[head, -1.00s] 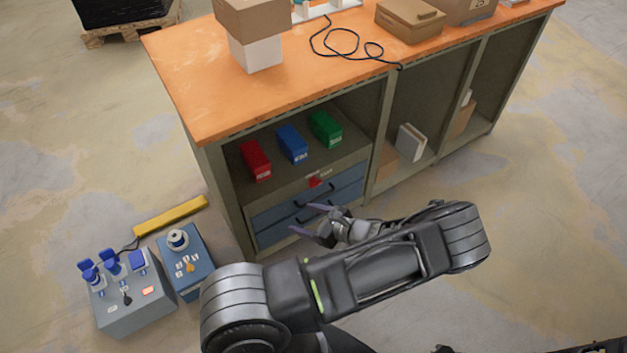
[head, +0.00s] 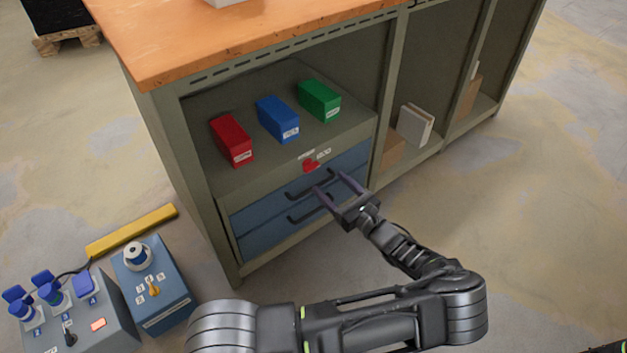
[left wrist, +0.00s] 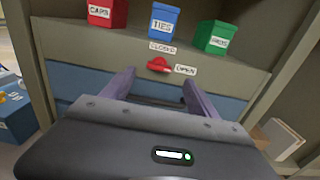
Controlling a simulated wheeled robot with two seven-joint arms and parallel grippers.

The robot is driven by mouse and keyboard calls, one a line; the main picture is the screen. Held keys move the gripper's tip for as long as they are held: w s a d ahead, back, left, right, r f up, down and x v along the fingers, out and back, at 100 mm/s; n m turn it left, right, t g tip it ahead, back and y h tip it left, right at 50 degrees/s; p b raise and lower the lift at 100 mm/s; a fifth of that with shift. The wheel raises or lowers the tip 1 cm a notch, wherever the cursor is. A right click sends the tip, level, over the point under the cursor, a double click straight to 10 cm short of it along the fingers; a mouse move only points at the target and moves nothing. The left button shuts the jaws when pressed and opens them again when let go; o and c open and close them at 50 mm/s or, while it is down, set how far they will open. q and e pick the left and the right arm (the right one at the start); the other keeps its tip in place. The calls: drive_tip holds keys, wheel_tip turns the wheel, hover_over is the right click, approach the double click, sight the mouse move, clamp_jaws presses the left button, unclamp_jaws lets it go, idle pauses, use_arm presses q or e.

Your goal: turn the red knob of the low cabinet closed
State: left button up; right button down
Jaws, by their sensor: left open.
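The red knob (head: 311,165) sits on the front strip of the low cabinet (head: 225,255), above two blue drawers (head: 265,231). In the left wrist view the knob (left wrist: 159,65) has a CLOSED label (left wrist: 162,47) above it and an OPEN label (left wrist: 186,70) at its right. Its handle lies roughly sideways, with one end toward OPEN. My left gripper (head: 329,182) is open and empty in front of the drawers, a little below and right of the knob in the head view. Its fingers point at the cabinet, apart from the knob. My right gripper is not in view.
Red (head: 232,140), blue (head: 278,120) and green (head: 320,101) bins stand on the shelf above the knob. Drawer handles (head: 311,184) stick out near my left fingers. Control boxes (head: 152,290) and a yellow bar (head: 131,231) lie on the floor at left. Floor at right is clear.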

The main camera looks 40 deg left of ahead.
sight(313, 168)
use_arm(q)
drive_tip(key=shift+r, duration=0.1)
drive_tip(key=shift+a, duration=0.1)
drive_tip(key=b+x, duration=0.1)
drive_tip(key=x, duration=0.6)
drive_tip(key=shift+w+a+b, duration=0.1)
drive_tip(key=shift+a+b, duration=0.2)
drive_tip(key=shift+b, duration=0.1)
drive_tip(key=shift+c, duration=0.6)
drive_tip(key=c, duration=1.2)
drive_tip(key=shift+c, duration=0.2)
